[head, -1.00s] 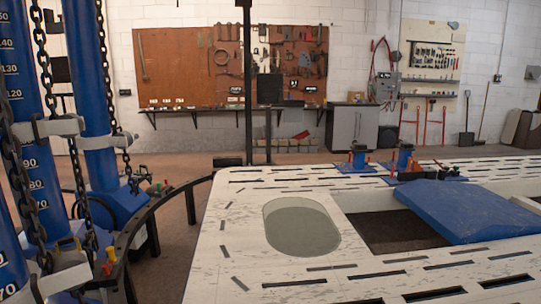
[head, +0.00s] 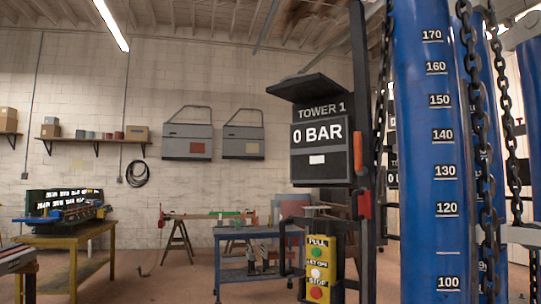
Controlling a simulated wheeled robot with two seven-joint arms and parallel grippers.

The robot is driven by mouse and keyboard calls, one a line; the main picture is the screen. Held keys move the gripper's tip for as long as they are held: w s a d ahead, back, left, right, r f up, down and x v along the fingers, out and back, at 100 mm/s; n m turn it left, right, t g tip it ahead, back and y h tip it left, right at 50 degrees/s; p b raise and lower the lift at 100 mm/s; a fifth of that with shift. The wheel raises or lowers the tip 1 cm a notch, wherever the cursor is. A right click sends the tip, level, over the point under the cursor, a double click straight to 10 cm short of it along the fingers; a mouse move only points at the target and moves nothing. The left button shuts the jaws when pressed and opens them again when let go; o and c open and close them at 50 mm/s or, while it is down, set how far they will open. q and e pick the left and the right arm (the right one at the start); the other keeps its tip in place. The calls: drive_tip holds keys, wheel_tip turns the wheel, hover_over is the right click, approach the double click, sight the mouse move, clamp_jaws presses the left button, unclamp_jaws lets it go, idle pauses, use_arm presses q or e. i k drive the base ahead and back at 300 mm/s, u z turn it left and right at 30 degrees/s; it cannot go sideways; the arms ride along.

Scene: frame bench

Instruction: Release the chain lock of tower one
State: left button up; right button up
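A blue tower column (head: 428,110) with a white number scale, 100 to 170 in view, stands upright at the right. A dark heavy chain (head: 486,165) hangs along its right side. Left of it, a black post carries a box marked TOWER 1 (head: 319,110) that reads 0 BAR. Small red handles (head: 364,206) show on the post beside the box. A yellow control pendant (head: 318,270) with green, white and red buttons, marked PULL, LET OFF and STOP, hangs below. I cannot make out the chain lock itself. Neither gripper is in view.
More blue columns and another chain (head: 512,130) stand behind at the right. A blue cart (head: 245,275) stands behind the pendant. A yellow table (head: 65,240) with equipment is at the left. Open floor lies between table and cart.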

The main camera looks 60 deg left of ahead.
sight(360, 171)
drive_tip(key=u, duration=1.45)
drive_tip(key=k, duration=0.4)
drive_tip(key=u, duration=0.6)
drive_tip(key=i, duration=0.85)
drive_tip(key=u, duration=0.4)
